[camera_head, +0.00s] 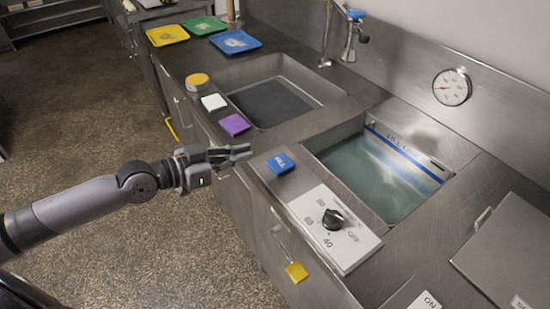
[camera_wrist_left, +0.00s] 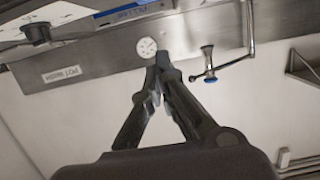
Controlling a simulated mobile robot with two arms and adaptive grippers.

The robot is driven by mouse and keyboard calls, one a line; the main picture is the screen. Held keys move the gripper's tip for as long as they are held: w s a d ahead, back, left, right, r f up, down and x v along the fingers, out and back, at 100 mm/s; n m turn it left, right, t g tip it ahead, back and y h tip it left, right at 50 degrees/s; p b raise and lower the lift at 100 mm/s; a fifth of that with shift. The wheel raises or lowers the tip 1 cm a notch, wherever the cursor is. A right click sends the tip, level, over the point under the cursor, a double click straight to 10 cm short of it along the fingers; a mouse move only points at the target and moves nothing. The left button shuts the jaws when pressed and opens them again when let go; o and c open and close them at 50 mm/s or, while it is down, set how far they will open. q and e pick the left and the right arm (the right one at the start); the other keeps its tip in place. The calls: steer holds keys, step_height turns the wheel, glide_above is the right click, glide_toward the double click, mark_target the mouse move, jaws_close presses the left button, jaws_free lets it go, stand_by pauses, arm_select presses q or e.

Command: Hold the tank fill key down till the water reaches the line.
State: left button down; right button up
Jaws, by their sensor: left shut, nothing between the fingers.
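The blue FILL key (camera_head: 280,163) sits on the steel counter edge, left of the tank. The tank's water (camera_head: 375,180) is pale turquoise. A blue line (camera_head: 405,154) with lettering runs along the tank's back wall, above the water; a pale band shows between them. My left gripper (camera_head: 250,152) is shut and empty, just left of the key and apart from it. In the left wrist view its fingertips (camera_wrist_left: 160,58) meet, and part of the blue line strip (camera_wrist_left: 130,12) shows at the top. My right gripper is not in view.
A white panel with a black knob (camera_head: 333,219) lies right of the key. A second sink (camera_head: 270,102), white and purple sponges (camera_head: 235,124) and coloured trays (camera_head: 235,41) stand farther back. A yellow tag (camera_head: 297,272) hangs at the front. A gauge (camera_head: 452,87) is on the wall.

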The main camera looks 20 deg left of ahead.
arm_select(q)
steer(key=p, duration=0.4)
glide_above(275, 168)
step_height(275, 168, down, 2)
steer(key=shift+w, duration=0.1)
step_height(275, 168, down, 3)
steer(key=shift+f+b, duration=0.1)
steer(key=shift+b, duration=0.5)
steer(key=shift+f, duration=0.65)
